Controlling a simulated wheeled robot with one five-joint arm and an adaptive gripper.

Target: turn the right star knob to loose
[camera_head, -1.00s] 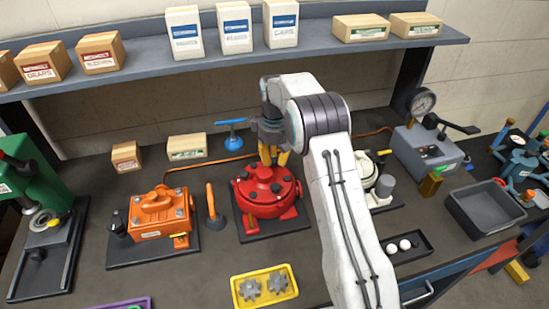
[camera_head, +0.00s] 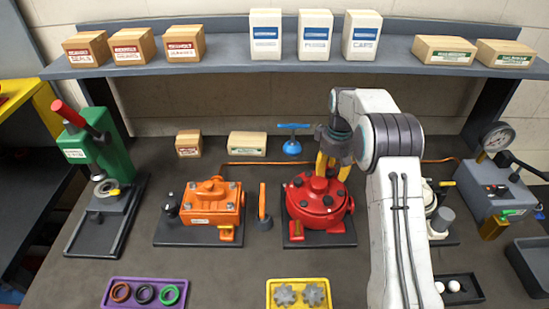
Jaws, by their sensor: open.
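A round red housing (camera_head: 305,205) stands on a dark base plate (camera_head: 303,240) near the middle of the bench. Small dark knobs show on its lid, one at the left (camera_head: 297,182) and one at the front right (camera_head: 327,200). They are too small for me to make out a star shape or which way they are turned. My gripper (camera_head: 333,170), with yellow fingers, points down at the back right of the red lid. It is open. I cannot tell whether the fingers touch the lid or stand around a knob there. My white arm hides what lies just right of the housing.
An orange housing (camera_head: 205,205) and an upright orange handle (camera_head: 263,202) stand to the left. A blue valve wheel (camera_head: 293,127) is behind. A yellow tray (camera_head: 272,294) with gears lies in front. A shelf (camera_head: 225,50) with boxes runs above the back.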

